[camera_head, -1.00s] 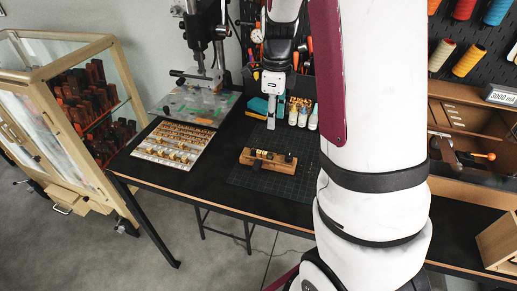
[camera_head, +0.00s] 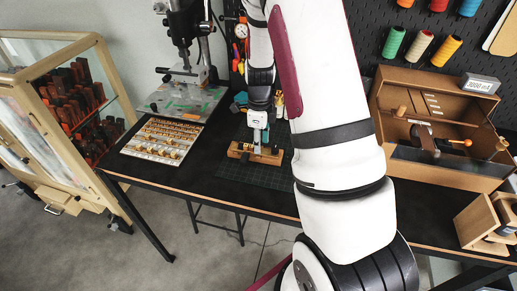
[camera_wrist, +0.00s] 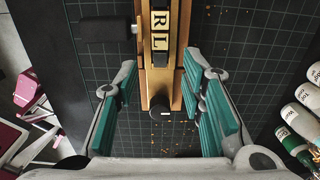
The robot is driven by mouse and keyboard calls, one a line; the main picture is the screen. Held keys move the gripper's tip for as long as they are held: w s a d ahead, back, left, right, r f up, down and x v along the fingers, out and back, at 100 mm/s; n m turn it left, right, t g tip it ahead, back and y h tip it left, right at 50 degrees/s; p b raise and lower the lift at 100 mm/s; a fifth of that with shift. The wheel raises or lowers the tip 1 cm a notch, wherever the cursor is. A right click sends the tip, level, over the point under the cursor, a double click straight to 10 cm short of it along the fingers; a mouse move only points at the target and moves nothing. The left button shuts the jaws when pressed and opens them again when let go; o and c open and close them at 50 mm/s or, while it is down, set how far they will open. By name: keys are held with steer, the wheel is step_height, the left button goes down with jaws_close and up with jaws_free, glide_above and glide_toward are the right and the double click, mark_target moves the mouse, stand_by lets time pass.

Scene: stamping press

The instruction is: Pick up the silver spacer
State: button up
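A wooden type holder (camera_head: 243,155) lies on the dark cutting mat; in the wrist view the holder (camera_wrist: 176,95) runs up the picture. It holds dark blocks with pale letter faces, among them "R" and "L" (camera_wrist: 160,42). A plain dark grey block (camera_wrist: 160,61) sits just below the "L". I cannot clearly make out a silver spacer; that block may be it. My gripper (camera_wrist: 161,66) is open, its teal-padded fingers on either side of the holder, nothing held. In the head view my gripper (camera_head: 257,147) is low over the holder and hides part of it.
A dark knob (camera_wrist: 158,111) is at the holder's near end, and a black cylinder (camera_wrist: 105,29) juts out left. A tray of type pieces (camera_head: 136,143) and the press (camera_head: 184,70) are left of the mat (camera_head: 272,175).

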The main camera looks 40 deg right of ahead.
steer(key=shift+f, duration=0.9)
jaws_close()
steer(key=shift+r, duration=0.15)
